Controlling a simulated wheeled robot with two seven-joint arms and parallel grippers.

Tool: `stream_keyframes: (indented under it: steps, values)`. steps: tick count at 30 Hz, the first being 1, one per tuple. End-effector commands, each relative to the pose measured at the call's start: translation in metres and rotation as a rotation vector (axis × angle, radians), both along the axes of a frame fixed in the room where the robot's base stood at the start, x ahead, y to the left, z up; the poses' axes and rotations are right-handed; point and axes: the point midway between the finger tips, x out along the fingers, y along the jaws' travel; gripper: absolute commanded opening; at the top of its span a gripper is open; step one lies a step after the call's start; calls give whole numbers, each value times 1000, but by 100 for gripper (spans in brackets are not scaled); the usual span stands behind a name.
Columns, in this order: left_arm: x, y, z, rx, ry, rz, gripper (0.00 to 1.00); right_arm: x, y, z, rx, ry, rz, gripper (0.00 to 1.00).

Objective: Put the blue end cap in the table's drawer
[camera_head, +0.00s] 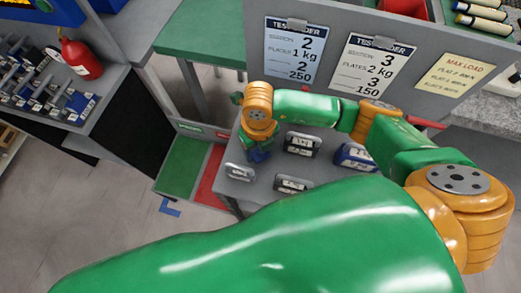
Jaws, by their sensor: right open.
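My right arm reaches in from the right, and its wrist hangs over the left part of the grey table (270,200). My right gripper (258,152) points down at the tabletop and is open, but its fingers are small and partly hidden by the orange wrist. Blue shows at the gripper; I cannot tell whether it is the end cap or part of the gripper. A blue-sided block with a white label (355,157) lies farther right, partly behind my arm. I cannot make out the drawer. My left gripper is not in view.
Several grey labelled blocks, such as one at the front (293,185), lie around the gripper. A grey upright panel (330,25) with test-order cards stands behind. A red extinguisher (80,58) is at the left.

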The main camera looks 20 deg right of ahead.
Motion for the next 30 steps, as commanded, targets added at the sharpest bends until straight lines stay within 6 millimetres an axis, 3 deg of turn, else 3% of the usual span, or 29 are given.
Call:
stream_keyframes:
  steps: [4,10,12,19,24,30]
  values:
    - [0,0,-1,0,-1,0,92,0,0,0,0,0,0,62]
    - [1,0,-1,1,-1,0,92,0,0,0,0,0,-1,8]
    - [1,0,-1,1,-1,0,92,0,0,0,0,0,-1,0]
    - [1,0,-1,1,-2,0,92,0,0,4,1,0,-1,0]
    - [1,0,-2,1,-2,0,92,1,0,32,1,-5,1,0]
    - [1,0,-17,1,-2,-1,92,-2,43,77,5,-7,7,0]
